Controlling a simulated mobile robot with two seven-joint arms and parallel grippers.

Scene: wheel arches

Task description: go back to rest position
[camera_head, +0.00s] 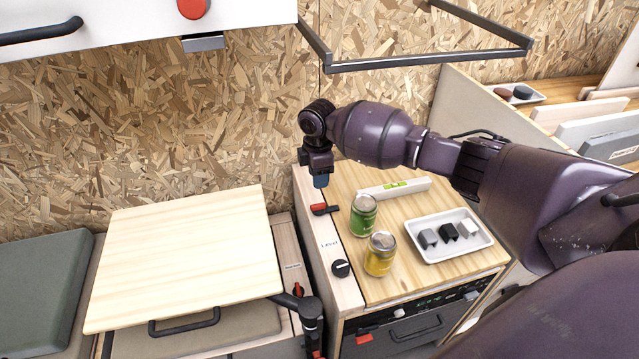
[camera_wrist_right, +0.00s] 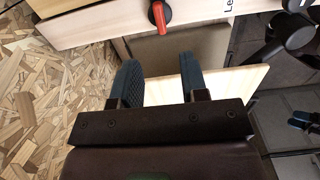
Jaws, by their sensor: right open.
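My right gripper (camera_head: 321,182) hangs pointing down at the end of my purple right arm, above the left edge of the wooden counter (camera_head: 385,283). It is close above a red-tipped lever (camera_head: 322,208) on the counter's side rail. In the right wrist view the two blue fingers of my right gripper (camera_wrist_right: 158,78) stand apart with nothing between them. The red lever (camera_wrist_right: 157,15) shows beyond the fingertips. My left gripper does not show in the head view.
A wooden swing board (camera_head: 185,255) lies left. A dark wall frame (camera_head: 430,62) juts above my arm.

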